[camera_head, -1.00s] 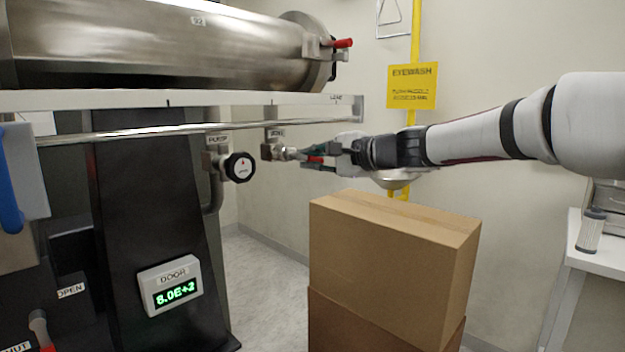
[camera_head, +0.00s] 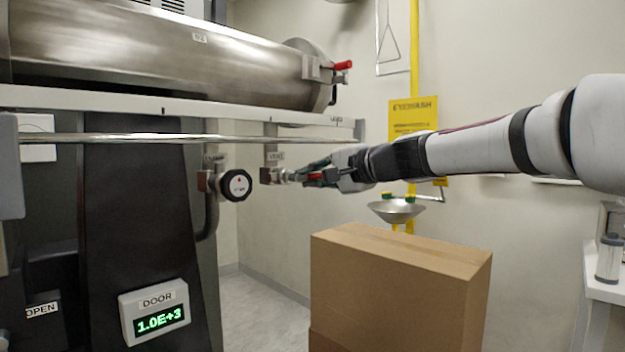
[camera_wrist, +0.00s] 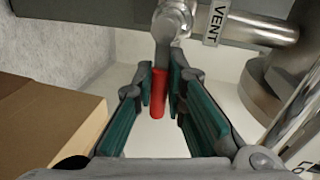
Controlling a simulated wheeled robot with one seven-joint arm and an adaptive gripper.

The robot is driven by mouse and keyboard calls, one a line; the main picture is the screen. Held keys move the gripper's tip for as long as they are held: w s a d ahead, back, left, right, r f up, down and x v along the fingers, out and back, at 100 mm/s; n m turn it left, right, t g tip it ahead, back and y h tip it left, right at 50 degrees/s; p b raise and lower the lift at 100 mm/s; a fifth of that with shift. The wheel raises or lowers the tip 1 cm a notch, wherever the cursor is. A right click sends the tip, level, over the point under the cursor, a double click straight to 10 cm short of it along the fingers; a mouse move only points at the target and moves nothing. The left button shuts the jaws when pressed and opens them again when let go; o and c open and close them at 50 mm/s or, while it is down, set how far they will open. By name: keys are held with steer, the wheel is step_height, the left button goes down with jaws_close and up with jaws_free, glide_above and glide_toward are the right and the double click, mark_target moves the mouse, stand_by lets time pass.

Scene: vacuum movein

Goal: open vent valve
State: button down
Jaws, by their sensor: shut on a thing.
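The vent valve (camera_head: 274,175) sits below the chamber's shelf, under a VENT tag (camera_wrist: 216,22). Its lever has a red grip (camera_wrist: 158,92) that points towards my wrist in the wrist view. My gripper (camera_head: 314,177) reaches in from the right. In the wrist view my gripper (camera_wrist: 160,73) has its teal-padded fingers on both sides of the lever, shut on it near the front of the red grip. The fingers partly hide the lever in the head view. The DOOR display (camera_head: 159,318) reads 1.0E+3.
A round black knob (camera_head: 236,185) is left of the valve. The steel chamber (camera_head: 170,50) and a rail (camera_head: 100,138) lie above. A cardboard box (camera_head: 390,290) stands below my arm. An eyewash basin (camera_head: 397,210) is behind it.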

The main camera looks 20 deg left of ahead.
steer(key=shift+r, duration=0.35)
steer(key=c, duration=1.6)
jaws_free()
steer(key=shift+c, duration=0.2)
steer(key=shift+f, duration=0.1)
steer(key=shift+s+d, duration=0.15)
steer(key=shift+d, duration=0.15)
steer(key=v, duration=1.1)
steer(key=shift+s+d, duration=0.15)
